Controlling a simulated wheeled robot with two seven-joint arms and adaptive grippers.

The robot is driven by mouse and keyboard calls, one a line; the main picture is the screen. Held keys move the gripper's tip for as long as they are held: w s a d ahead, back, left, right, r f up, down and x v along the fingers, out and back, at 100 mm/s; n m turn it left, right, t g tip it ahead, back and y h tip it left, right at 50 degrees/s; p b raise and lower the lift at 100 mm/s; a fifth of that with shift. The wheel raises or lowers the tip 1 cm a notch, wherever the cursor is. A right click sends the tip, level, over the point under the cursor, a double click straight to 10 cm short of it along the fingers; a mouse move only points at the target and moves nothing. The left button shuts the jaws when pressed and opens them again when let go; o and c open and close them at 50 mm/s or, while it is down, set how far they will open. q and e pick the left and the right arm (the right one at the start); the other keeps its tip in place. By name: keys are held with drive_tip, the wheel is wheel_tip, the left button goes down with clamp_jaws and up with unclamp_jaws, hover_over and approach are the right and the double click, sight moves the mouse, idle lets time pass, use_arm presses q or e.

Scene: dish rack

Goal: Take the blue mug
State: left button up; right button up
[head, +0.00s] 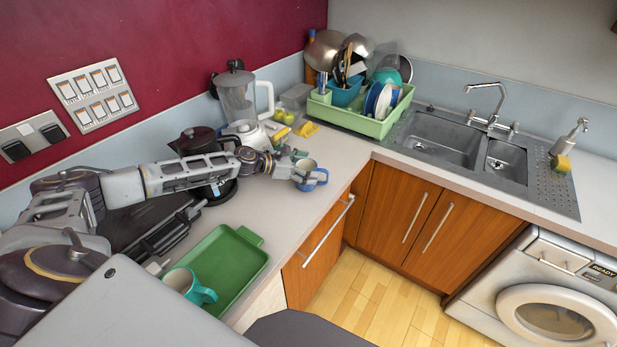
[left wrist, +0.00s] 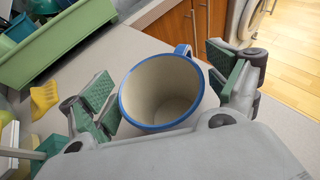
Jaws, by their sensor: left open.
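The blue mug (head: 309,179) stands on the counter near its front edge, with a blue rim and handle and a pale inside. In the left wrist view the mug (left wrist: 161,92) lies between the two green-padded fingers of my left gripper (left wrist: 165,92). The fingers are spread wide on either side of it, with gaps visible. In the head view my left gripper (head: 290,165) reaches the mug from the left. The mug's handle points to the front right. My right gripper is not in view.
A green tray (head: 228,266) with a teal-handled mug (head: 190,287) lies nearer on the counter. A green dish rack (head: 365,122), blender (head: 240,98) and yellow items stand behind. The counter's front edge (left wrist: 165,10) is close to the mug. The sink (head: 440,140) is at the right.

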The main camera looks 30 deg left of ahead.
use_arm(q)
drive_tip(key=shift+c, duration=0.4)
drive_tip(key=c, duration=1.2)
drive_tip(key=shift+r, duration=0.15)
drive_tip(key=shift+c, duration=0.2)
wheel_tip(320, 180, up, 10)
drive_tip(key=shift+w, duration=0.1)
